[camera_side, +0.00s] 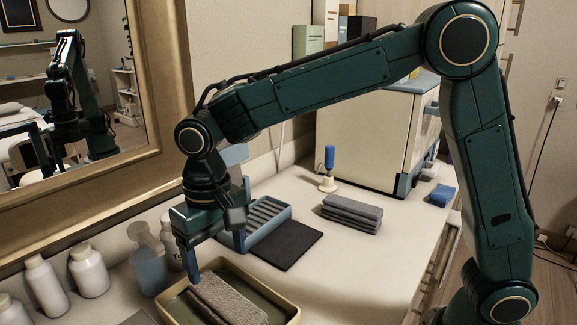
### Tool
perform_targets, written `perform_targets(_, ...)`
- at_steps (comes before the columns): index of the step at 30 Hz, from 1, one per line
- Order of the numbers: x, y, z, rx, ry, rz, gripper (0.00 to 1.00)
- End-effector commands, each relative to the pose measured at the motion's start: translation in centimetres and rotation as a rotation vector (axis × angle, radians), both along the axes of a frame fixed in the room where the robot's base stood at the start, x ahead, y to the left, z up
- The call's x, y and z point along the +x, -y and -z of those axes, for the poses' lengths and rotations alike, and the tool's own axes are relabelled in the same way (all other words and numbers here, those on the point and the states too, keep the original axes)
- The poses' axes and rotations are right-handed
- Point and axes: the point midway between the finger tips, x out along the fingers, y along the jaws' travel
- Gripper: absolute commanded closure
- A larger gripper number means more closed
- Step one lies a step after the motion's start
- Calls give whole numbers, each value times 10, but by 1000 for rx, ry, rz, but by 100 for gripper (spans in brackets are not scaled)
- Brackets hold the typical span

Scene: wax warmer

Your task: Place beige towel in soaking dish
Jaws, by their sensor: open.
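The beige towel (230,299), greyish and folded, lies in the shallow soaking dish (283,302), which has a cream rim and a dark olive inside. The towel runs diagonally from the dish's back left toward its front. Its front end is near the bottom edge of the view. My gripper (216,248) points down just above the back of the dish, with its fingers apart. One blue finger (192,262) reaches down near the towel's back left end. I cannot tell whether it touches the towel.
White bottles (88,270) and a pump bottle stand left of the dish. Behind it are a dark mat (287,246) and a blue slotted rack (267,217). Folded grey towels (352,213) lie right, before a cream cabinet (355,130). The counter at right front is clear.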

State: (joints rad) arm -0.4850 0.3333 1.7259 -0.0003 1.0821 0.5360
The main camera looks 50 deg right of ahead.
Motion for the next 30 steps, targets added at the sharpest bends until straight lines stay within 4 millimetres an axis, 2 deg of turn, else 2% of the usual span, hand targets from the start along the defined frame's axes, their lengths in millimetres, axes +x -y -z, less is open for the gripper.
perform_targets(9, 0, 1, -1, 1, 2, 0, 24)
perform_targets(14, -4, 11, -9, 8, 16, 0, 24)
perform_targets(20, -18, 41, -32, 29, 66, -2, 24)
perform_targets(30, -66, 107, -72, 55, 188, -15, 24)
